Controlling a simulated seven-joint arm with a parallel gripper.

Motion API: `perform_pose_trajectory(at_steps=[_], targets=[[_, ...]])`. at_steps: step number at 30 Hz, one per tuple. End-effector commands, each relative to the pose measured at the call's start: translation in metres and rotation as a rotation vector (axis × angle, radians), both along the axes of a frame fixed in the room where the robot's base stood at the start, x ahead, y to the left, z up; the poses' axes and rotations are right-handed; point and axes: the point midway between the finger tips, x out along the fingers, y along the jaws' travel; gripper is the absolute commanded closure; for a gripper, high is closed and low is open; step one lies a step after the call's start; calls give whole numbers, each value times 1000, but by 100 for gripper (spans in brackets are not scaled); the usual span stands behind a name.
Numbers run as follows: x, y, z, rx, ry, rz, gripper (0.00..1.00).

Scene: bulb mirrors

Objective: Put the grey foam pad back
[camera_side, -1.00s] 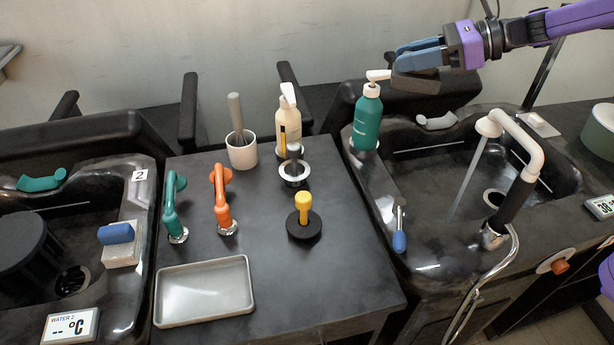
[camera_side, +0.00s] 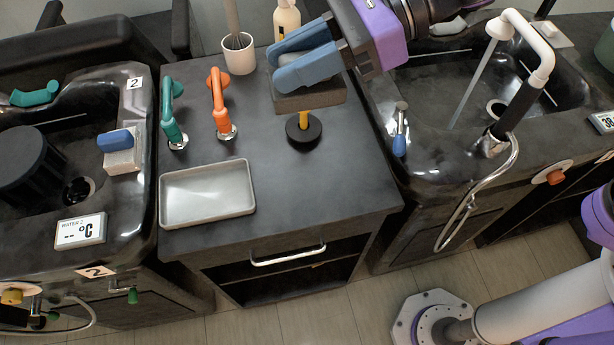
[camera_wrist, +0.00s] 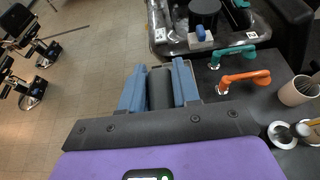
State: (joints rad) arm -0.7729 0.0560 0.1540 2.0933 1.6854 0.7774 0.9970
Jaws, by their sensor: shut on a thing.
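The grey foam pad (camera_side: 312,99) is a dark grey block held in my gripper (camera_side: 280,66). My gripper's two blue fingers are shut on it, above the worktop. In the wrist view the pad (camera_wrist: 160,88) shows between the blue fingers (camera_wrist: 158,87). A shallow grey tray (camera_side: 207,215) lies at the front left of the worktop; in the wrist view the fingers and pad hide most of it.
A teal tap handle (camera_side: 170,115) and an orange one (camera_side: 219,100) stand behind the tray. The black disc with the yellow handle (camera_side: 303,132) stands to their right. A whisk cup (camera_side: 239,57) is at the back. The worktop's front right is clear.

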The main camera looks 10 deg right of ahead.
Motion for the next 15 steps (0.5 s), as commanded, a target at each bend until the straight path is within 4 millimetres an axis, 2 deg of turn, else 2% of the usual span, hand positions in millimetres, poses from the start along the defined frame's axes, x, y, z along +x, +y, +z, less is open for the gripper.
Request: perform_pose_trajectory(at_steps=[7, 12, 15], targets=[[-1, -1, -50, -5, 6, -1, 100], [-1, 0, -101, -5, 10, -1, 100], [0, -1, -125, -4, 9, -2, 100]])
